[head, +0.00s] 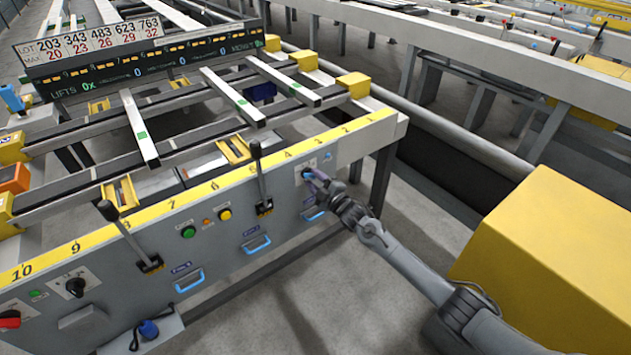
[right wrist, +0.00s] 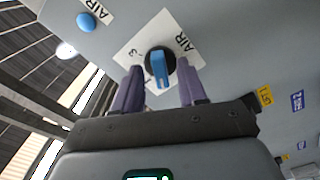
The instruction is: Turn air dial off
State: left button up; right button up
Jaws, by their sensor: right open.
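The air dial (right wrist: 159,64) shows in the right wrist view as a black round base with a blue handle, on a white label marked AIR. It sits on the grey front panel (head: 290,205) of the runout table. My right gripper (right wrist: 157,90) is open, with its two purple fingers on either side of the dial's handle. No clear contact shows. In the head view my right gripper (head: 315,180) reaches the panel near its right end and mostly hides the dial. My left gripper is not in view.
A blue button (right wrist: 90,22) with another AIR label is beside the dial. Levers (head: 260,180), green and yellow buttons (head: 225,214) and blue handles (head: 256,243) are along the panel. A large yellow box (head: 545,265) stands at the right. A black knob (head: 75,287) is at far left.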

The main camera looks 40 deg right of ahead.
jog(key=shift+s+p, duration=0.4)
jog(key=shift+s, duration=0.15)
jog(key=s+p, duration=0.4)
jog(key=s, duration=0.5)
jog(key=shift+s+a, duration=0.2)
jog(key=shift+s, duration=0.2)
jog(key=shift+f, duration=0.1)
